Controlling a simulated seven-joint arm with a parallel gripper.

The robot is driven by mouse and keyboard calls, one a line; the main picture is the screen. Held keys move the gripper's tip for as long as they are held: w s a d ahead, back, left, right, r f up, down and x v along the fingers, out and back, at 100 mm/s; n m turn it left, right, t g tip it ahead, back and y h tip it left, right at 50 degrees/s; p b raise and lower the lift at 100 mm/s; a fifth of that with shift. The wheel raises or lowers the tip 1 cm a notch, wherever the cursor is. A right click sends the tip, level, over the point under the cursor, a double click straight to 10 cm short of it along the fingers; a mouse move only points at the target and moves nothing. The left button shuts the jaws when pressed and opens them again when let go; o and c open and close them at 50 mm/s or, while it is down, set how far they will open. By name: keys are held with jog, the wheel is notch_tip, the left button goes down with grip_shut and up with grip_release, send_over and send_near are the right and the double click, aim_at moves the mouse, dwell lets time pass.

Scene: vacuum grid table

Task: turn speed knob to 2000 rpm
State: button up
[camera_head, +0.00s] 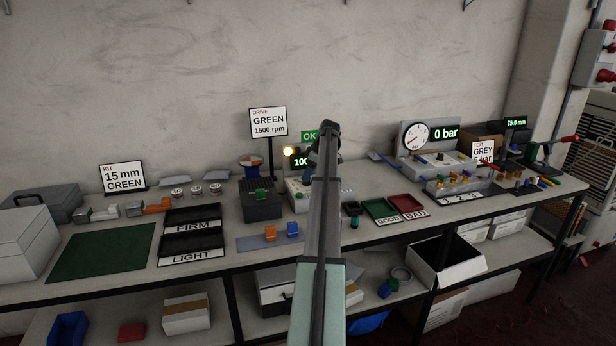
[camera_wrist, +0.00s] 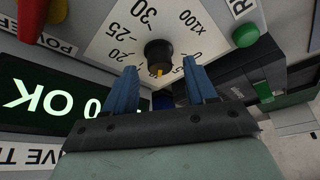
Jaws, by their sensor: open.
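The speed knob (camera_wrist: 158,52) is black and round with a yellow pointer mark, on a white dial plate (camera_wrist: 105,45) marked 20, 25, 30 and x100. The yellow mark faces the bottom of the wrist view, toward my gripper. My gripper (camera_wrist: 160,68) is open, with its blue fingers on either side just below the knob and nothing between them. Whether they touch it I cannot tell. A display (camera_wrist: 45,100) beside the dial reads "0 OK" upside down, partly cut off. In the head view my arm hides the knob; the drive's display (camera_head: 300,161) shows "100", partly covered.
A green button (camera_wrist: 245,34) sits right of the dial, and a red part (camera_wrist: 32,18) at upper left. A drive sign (camera_head: 268,122) reads GREEN 1500 rpm. Green (camera_head: 380,209) and red (camera_head: 407,204) trays lie right of my arm. A pressure gauge (camera_head: 415,136) stands farther right.

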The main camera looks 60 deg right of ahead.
jog(key=shift+x, duration=0.8)
jog(key=c, duration=1)
